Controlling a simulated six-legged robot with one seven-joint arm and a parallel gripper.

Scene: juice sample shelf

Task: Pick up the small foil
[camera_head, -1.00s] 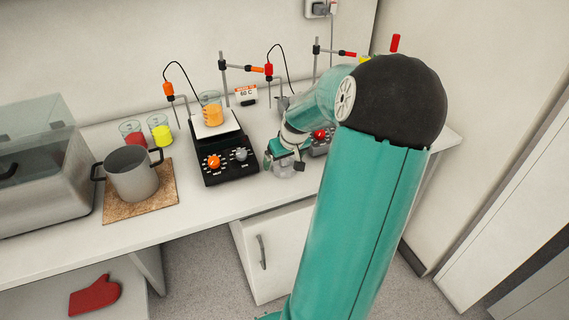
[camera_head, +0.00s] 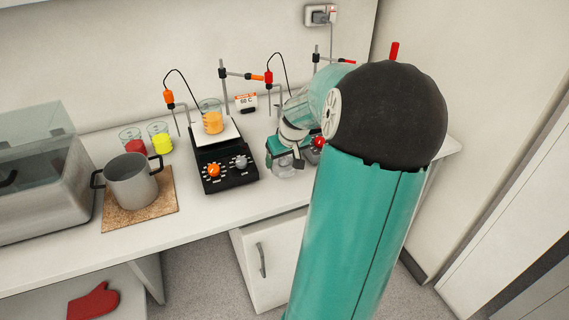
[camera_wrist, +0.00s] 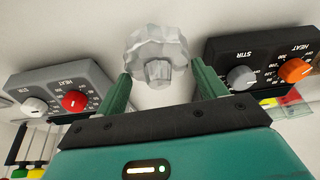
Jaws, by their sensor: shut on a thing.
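The small foil (camera_wrist: 157,55) is a crumpled, silvery, faceted piece with a short knob facing the camera. In the wrist view it sits between the two green fingertips of my gripper (camera_wrist: 161,76), which is shut on it. In the head view my gripper (camera_head: 286,160) is low over the bench, just right of the black hot plate. The foil shows there only as a small greyish shape, and its contact with the bench cannot be made out.
The black stirring hot plate (camera_head: 226,174) bears a beaker of orange juice (camera_head: 212,122). A grey stirrer (camera_wrist: 62,92) flanks the gripper's other side. Clamp stands (camera_head: 224,85) rise behind. A pot (camera_head: 132,182) stands on a cork board further left. The bench front is clear.

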